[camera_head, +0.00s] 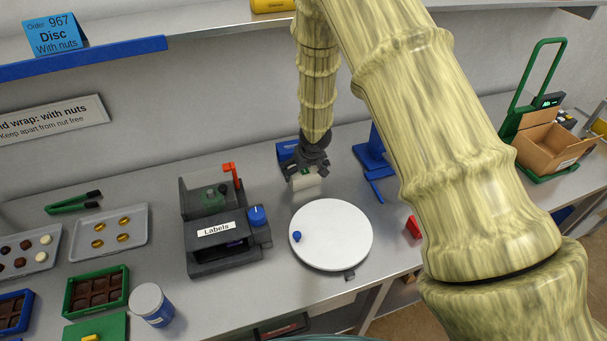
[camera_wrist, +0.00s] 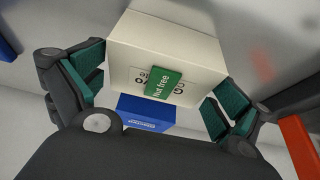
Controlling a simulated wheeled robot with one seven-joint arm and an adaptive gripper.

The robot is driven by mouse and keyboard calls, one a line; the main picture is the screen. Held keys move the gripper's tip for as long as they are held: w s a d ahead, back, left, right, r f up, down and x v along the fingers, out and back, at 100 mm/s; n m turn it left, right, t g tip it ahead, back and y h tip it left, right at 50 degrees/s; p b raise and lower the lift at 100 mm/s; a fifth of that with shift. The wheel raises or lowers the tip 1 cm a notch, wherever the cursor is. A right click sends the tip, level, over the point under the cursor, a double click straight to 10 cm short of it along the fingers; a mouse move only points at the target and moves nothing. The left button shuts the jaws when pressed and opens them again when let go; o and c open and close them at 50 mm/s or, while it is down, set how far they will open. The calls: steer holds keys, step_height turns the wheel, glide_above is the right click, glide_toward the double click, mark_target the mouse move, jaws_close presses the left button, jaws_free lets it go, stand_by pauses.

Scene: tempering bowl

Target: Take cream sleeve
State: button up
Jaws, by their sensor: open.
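A cream sleeve (camera_wrist: 172,45), box-shaped, with a green "Nut free" label on its face, stands between the fingers of my gripper (camera_wrist: 158,95) in the wrist view. The green-padded fingers are open, one on each side of the sleeve, with a gap visible on the left; contact on the right is hard to tell. In the head view the sleeve (camera_head: 306,186) shows just below my gripper (camera_head: 306,172), on the bench behind the white turntable. My arm hides part of the bench to the right.
The white turntable (camera_head: 332,236) with a blue knob stands in front. A dark label machine (camera_head: 215,232) with a red lever (camera_head: 231,170) stands to the left. A blue stand (camera_head: 373,160) is to the right, and a blue holder (camera_head: 287,150) lies behind the gripper.

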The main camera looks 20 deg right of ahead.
steer(key=c, duration=0.5)
steer(key=shift+c, duration=0.2)
